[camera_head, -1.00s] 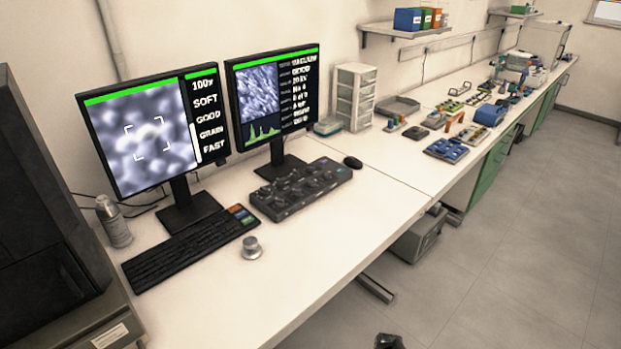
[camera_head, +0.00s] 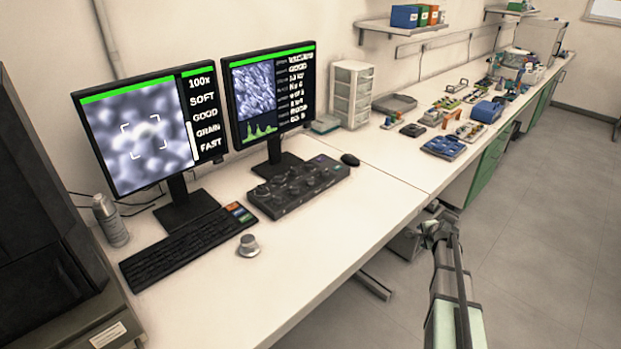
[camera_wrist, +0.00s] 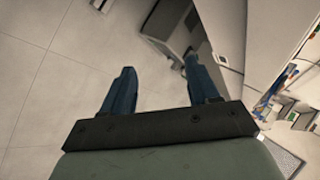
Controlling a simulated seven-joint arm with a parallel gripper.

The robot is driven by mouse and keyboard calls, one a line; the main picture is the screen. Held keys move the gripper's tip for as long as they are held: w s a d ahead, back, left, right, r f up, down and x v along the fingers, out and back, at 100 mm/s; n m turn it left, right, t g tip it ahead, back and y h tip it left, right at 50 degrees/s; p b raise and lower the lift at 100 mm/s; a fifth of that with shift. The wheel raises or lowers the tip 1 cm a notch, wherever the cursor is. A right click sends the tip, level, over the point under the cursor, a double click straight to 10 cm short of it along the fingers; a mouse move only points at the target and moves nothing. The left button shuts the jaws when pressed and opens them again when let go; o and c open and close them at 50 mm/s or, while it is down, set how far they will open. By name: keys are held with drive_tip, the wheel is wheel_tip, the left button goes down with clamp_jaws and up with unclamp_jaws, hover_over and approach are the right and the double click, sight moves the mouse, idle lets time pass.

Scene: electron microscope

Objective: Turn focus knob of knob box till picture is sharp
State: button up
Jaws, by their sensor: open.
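The knob box (camera_head: 299,187) is a dark panel with several knobs. It lies on the white desk in front of the right monitor (camera_head: 268,95). I cannot tell which knob is the focus knob. The left monitor (camera_head: 150,128) shows a blurred grey picture and the words "100x", "SOFT" and "GOOD". My gripper (camera_head: 436,232) is beyond the desk's front edge, to the right of the knob box and apart from it. In the wrist view my gripper (camera_wrist: 155,80) has two dark blue fingers spread wide with nothing between them.
A keyboard (camera_head: 188,247) and a small silver knob-like piece (camera_head: 248,246) lie left of the knob box. A mouse (camera_head: 350,160) sits at its right. A spray can (camera_head: 110,220) stands far left. The desk front (camera_head: 330,235) is clear.

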drive_tip(key=w+d+r+m+t, duration=0.1)
drive_tip(key=w+r+m+t, duration=0.1)
drive_tip(key=w+r, duration=0.6)
drive_tip(key=w+r+m+t, duration=0.2)
drive_tip(key=w+r, duration=0.2)
drive_tip(key=r, duration=0.7)
wheel_tip(320, 180, up, 9)
drive_tip(key=n+g+y, duration=0.2)
drive_tip(key=n+g, duration=0.6)
drive_tip(key=n, duration=1.7)
hover_over(310, 179)
drive_tip(key=s+d, duration=0.2)
drive_tip(key=s, duration=0.3)
drive_tip(key=x, duration=1.3)
drive_tip(key=shift+d+f, duration=0.1)
drive_tip(key=shift+f, duration=0.05)
